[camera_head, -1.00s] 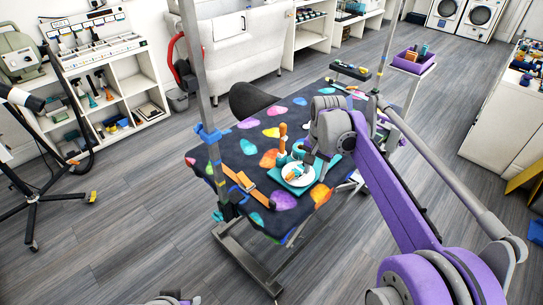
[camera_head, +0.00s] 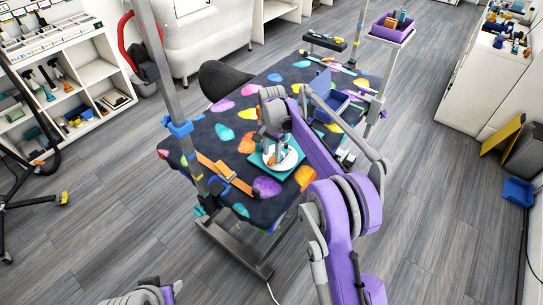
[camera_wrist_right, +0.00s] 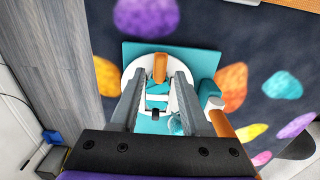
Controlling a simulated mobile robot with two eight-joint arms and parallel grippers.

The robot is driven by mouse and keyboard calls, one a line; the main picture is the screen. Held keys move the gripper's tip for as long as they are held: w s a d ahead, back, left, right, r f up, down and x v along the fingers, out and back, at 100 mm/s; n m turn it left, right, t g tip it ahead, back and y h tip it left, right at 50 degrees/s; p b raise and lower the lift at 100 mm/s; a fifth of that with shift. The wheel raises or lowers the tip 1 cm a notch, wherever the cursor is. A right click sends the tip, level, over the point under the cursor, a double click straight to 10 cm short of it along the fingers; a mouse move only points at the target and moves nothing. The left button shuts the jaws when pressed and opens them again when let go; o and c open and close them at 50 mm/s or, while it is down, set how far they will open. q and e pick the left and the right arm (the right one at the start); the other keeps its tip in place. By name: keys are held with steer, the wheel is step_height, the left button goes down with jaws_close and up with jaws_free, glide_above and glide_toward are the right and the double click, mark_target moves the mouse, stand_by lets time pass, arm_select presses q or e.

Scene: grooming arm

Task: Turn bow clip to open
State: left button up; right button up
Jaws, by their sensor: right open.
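A teal tray (camera_head: 269,167) lies on the dark, colour-spotted grooming table top, with a round white dish (camera_head: 291,163) on it. In the right wrist view, the tray (camera_wrist_right: 207,62) and the dish (camera_wrist_right: 131,69) lie just beyond my right gripper (camera_wrist_right: 158,80). An upright-looking orange piece (camera_wrist_right: 160,66) shows between the fingertips, over teal and white parts. I cannot make out for sure which of these is the bow clip. My right gripper (camera_head: 273,146) is open above the dish, its fingers either side of the orange piece; contact cannot be told. My left gripper is not clearly shown.
A grey post with a blue clamp (camera_head: 178,128) stands at the table's left edge, with an orange strap (camera_head: 224,173) nearby. A blue open box (camera_head: 331,101) is behind my right arm. An orange handle (camera_wrist_right: 222,124) is beside the right finger. The floor in front is clear.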

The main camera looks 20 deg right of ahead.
steer(key=shift+f, duration=0.95)
steer(key=shift+c, duration=0.2)
jaws_close()
